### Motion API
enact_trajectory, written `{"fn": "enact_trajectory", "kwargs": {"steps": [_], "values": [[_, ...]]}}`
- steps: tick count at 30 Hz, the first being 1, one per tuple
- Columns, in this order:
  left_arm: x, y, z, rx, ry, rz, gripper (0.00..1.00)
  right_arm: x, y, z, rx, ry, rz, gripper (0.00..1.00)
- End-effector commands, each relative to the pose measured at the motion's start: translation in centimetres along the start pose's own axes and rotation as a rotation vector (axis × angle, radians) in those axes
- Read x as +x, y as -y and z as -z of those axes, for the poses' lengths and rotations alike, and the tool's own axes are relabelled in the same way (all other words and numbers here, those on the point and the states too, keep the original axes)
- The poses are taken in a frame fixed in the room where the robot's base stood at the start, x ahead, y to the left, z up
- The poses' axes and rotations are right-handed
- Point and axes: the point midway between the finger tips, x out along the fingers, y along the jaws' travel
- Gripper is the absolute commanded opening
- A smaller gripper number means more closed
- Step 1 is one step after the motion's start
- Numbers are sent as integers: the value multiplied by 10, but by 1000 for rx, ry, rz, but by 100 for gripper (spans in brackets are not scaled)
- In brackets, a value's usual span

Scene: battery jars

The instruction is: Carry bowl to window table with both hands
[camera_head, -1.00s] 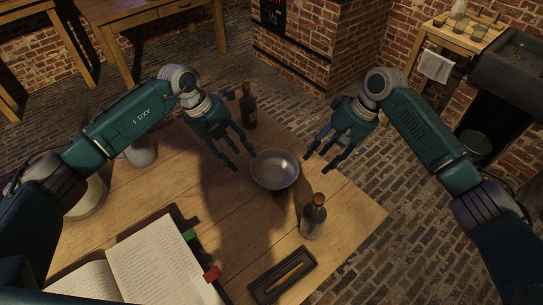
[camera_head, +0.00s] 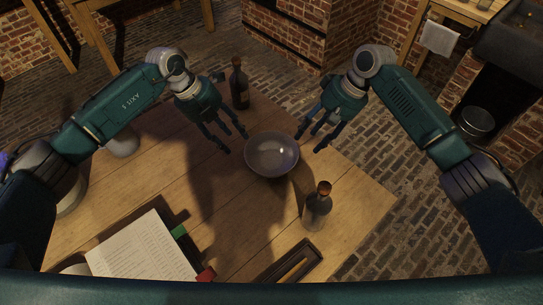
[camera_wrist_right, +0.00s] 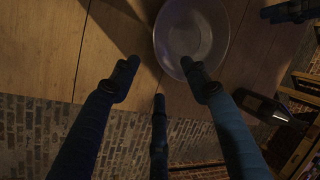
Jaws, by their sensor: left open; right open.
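A shallow grey metal bowl (camera_head: 271,157) sits upright on the wooden table (camera_head: 355,206), near its far corner. It also shows in the right wrist view (camera_wrist_right: 188,38). My left gripper (camera_head: 233,143) is open and empty, just left of the bowl. My right gripper (camera_head: 309,140) is open and empty, just right of the bowl. In the right wrist view my right gripper's fingers (camera_wrist_right: 160,80) are spread, with the bowl beyond their tips. Both grippers look apart from the bowl. I cannot tell which of the tables behind is the window table.
A dark bottle (camera_head: 239,86) stands behind the left gripper and a brown-capped bottle (camera_head: 318,208) stands right in front of the bowl. An open book (camera_head: 146,250) and a dark tray (camera_head: 287,265) lie nearer me. Another wooden table (camera_head: 120,12) stands behind, across the brick floor.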

Motion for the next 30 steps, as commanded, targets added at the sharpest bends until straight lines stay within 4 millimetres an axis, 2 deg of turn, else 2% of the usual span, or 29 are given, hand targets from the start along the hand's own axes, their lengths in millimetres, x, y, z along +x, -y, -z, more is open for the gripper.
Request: {"fn": "enact_trajectory", "kwargs": {"steps": [12,18,23,30], "values": [[70,0,1,-1,-4,0,46,70,0,-1,1,3,0,46],[95,0,1,-1,-3,0,46,95,0,-1,1,2,0,46],[103,0,0,0,-1,-1,46,103,0,-1,1,1,0,46],[104,0,0,0,-1,-1,46,104,0,-1,0,1,0,46]]}}
